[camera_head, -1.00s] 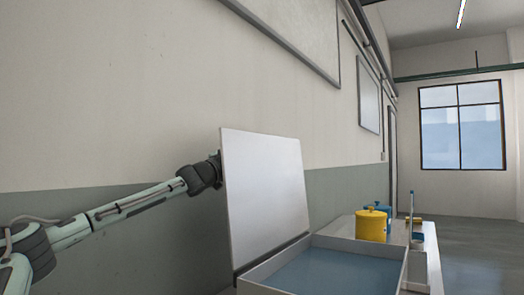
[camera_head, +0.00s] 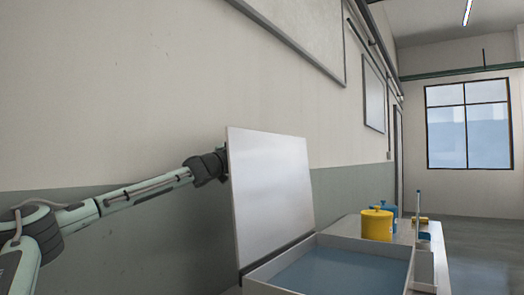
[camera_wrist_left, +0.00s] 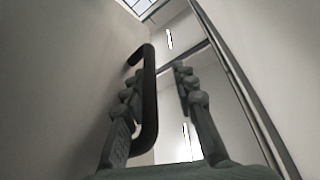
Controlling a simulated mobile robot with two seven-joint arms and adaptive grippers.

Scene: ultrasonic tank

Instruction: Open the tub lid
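The white tub lid (camera_head: 270,190) stands raised, close to upright, along the back left edge of the tub. The tub (camera_head: 262,274) is open on top, with blue-grey liquid or floor showing inside. My left gripper (camera_head: 224,163) is at the lid's left edge and partly hidden behind it. In the left wrist view the fingers of my left gripper (camera_wrist_left: 158,72) are apart. The black bar handle (camera_wrist_left: 149,110) lies between them, close to the left finger, with a gap to the right finger. My right gripper is not in view.
A yellow canister (camera_head: 376,225) and a blue one (camera_head: 389,208) stand on the bench beyond the tub. A wall (camera_head: 120,90) runs along the left behind the arm and lid. Open floor (camera_head: 480,250) lies to the right.

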